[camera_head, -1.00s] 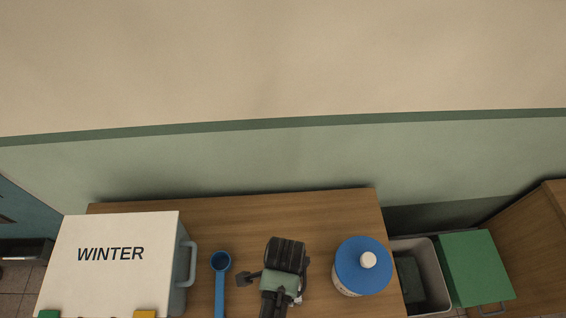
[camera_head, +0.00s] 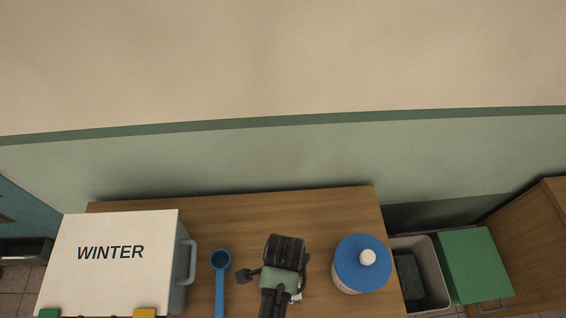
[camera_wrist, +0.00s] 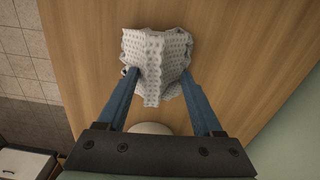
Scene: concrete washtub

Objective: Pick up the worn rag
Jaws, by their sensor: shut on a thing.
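The worn rag (camera_wrist: 158,50) is whitish with small grey marks and lies crumpled over the wooden top in the wrist view. My gripper (camera_wrist: 160,74) has its two blue fingers on either side of the rag, shut on it, with cloth bunched between them and a fold hanging toward the camera. I cannot tell whether the rag still touches the wood. In the head view my wrist is over the middle of the table and hides nearly all of the rag.
On the wooden table (camera_head: 330,206), a white WINTER box (camera_head: 110,275) and a blue ladle-like tool (camera_head: 220,285) are left of my arm. A jar with a blue lid (camera_head: 350,274) is close on the right. A grey bin (camera_head: 431,270) and green lid (camera_head: 475,265) stand beyond.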

